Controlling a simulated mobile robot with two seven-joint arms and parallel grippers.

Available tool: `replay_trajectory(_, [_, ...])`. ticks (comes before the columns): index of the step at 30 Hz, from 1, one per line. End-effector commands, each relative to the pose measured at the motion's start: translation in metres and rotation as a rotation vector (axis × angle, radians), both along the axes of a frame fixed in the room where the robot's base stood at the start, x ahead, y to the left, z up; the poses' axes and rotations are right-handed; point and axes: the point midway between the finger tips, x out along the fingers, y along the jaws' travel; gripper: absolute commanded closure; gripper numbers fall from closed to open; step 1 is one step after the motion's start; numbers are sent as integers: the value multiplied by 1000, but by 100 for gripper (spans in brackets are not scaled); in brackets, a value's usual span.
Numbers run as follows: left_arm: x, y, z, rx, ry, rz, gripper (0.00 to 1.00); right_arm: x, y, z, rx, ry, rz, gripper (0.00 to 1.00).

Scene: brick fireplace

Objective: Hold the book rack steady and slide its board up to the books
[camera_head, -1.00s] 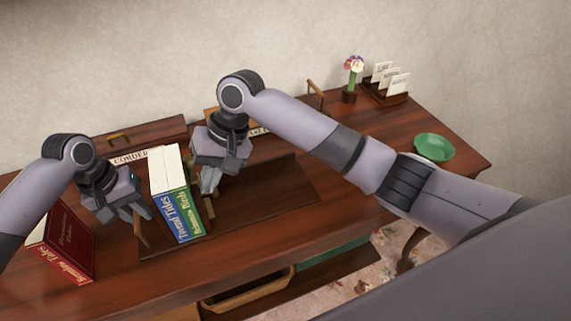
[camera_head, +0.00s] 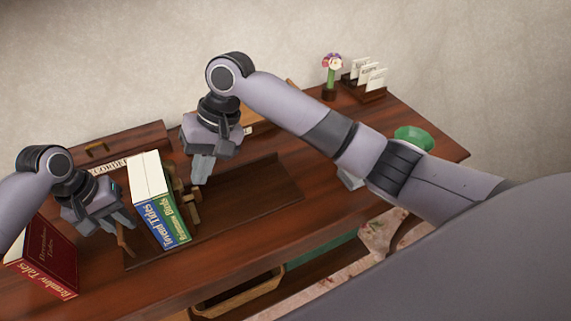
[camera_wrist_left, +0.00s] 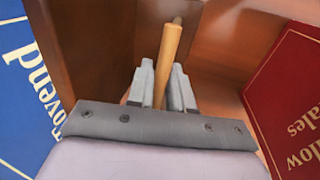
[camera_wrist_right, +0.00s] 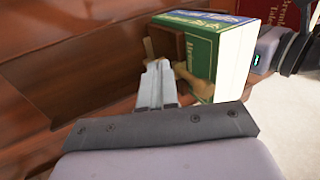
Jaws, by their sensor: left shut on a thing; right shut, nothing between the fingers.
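The book rack's dark wooden base (camera_head: 262,190) lies on the desk. A blue book (camera_head: 160,218) and a green book (camera_head: 178,217) stand side by side in it. The rack's board (camera_head: 176,183), with light wooden pieces, stands close against the green book; it also shows in the right wrist view (camera_wrist_right: 166,42). My left gripper (camera_head: 122,222) is shut on a light wooden handle (camera_wrist_left: 169,55) at the rack's left end. My right gripper (camera_head: 201,178) is shut and empty, just right of the board; whether it touches cannot be told.
A red book (camera_head: 45,258) stands left of the rack. A flower in a vase (camera_head: 331,78), a card holder (camera_head: 366,88) and a green bowl (camera_head: 414,137) are at the desk's right. A basket (camera_head: 240,296) is below. The base right of the board is clear.

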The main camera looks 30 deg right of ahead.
Motion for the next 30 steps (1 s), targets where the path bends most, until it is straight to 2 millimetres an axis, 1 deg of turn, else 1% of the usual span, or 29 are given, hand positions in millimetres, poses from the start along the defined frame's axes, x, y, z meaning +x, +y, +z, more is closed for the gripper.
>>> replay_trajectory(5, [1,3,0,4,-1,4,100,1,-8,16,0,-3,-3,100])
replay_trajectory(9, [1,3,0,5,-1,4,100,1,-17,36,1,-4,-1,100])
replay_trajectory(15, [1,3,0,5,-1,5,100,1,-30,61,1,-4,-2,100])
replay_trajectory(21, [1,3,0,6,-2,5,100,0,-35,71,1,-1,0,100])
replay_trajectory(28, [1,4,0,6,-2,5,100,0,-35,72,1,-1,0,100])
replay_trajectory(29, [1,4,0,6,-2,5,76,0,-35,72,1,-1,0,100])
replay_trajectory(30, [1,4,0,6,-2,5,64,0,-35,72,1,-1,0,100])
